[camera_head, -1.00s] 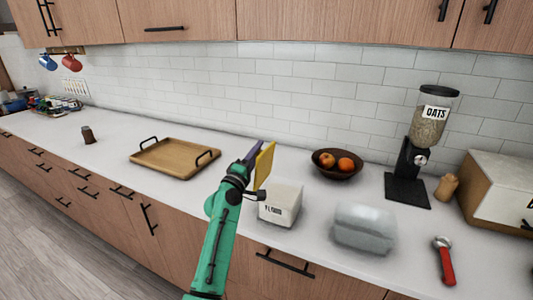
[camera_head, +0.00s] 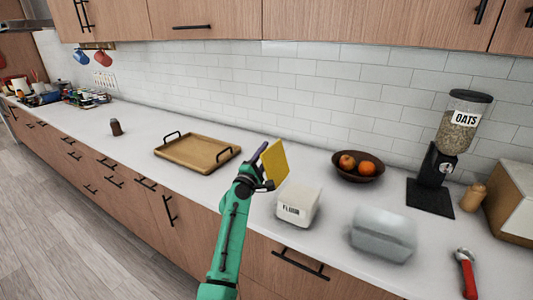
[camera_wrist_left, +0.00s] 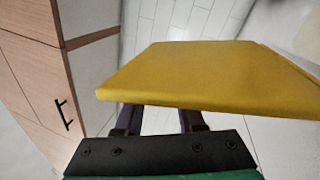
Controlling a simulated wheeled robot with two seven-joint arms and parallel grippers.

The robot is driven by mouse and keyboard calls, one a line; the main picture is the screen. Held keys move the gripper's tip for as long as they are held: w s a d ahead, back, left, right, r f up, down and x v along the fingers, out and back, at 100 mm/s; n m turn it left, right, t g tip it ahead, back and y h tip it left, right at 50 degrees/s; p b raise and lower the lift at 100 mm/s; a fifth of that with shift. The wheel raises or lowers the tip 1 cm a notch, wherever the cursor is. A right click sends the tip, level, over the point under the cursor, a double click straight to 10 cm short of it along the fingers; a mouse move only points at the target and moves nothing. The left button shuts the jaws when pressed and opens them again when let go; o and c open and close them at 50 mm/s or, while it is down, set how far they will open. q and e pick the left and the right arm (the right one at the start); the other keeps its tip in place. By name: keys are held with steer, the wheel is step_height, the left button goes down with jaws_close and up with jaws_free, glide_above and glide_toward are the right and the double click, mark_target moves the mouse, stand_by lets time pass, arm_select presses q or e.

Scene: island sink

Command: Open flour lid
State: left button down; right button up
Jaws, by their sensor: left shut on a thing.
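The flour container (camera_head: 298,207) is a white box with a "FLOUR" label, standing upright on the counter in the head view. A flat yellow square panel, the lid (camera_head: 275,164), is off the box and tilted above its back left side. My left gripper (camera_head: 262,166) is shut on the lid's edge. In the left wrist view the lid (camera_wrist_left: 205,78) fills the space beyond my fingers and hides their tips. The inside of the flour box cannot be made out. My right gripper is in neither view.
A wooden tray (camera_head: 197,153) lies left of my gripper. A fruit bowl (camera_head: 358,167) stands behind the box. A clear container (camera_head: 383,234), an oats dispenser (camera_head: 459,130) and a red-handled tool (camera_head: 466,272) are to the right. A small dark jar (camera_head: 116,127) stands far left.

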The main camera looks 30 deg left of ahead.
arm_select(q)
steer(key=c, duration=0.5)
jaws_free()
steer(key=b+v, duration=0.3)
steer(key=v, duration=1.1)
steer(key=shift+s, duration=0.3)
steer(key=shift+f, duration=0.15)
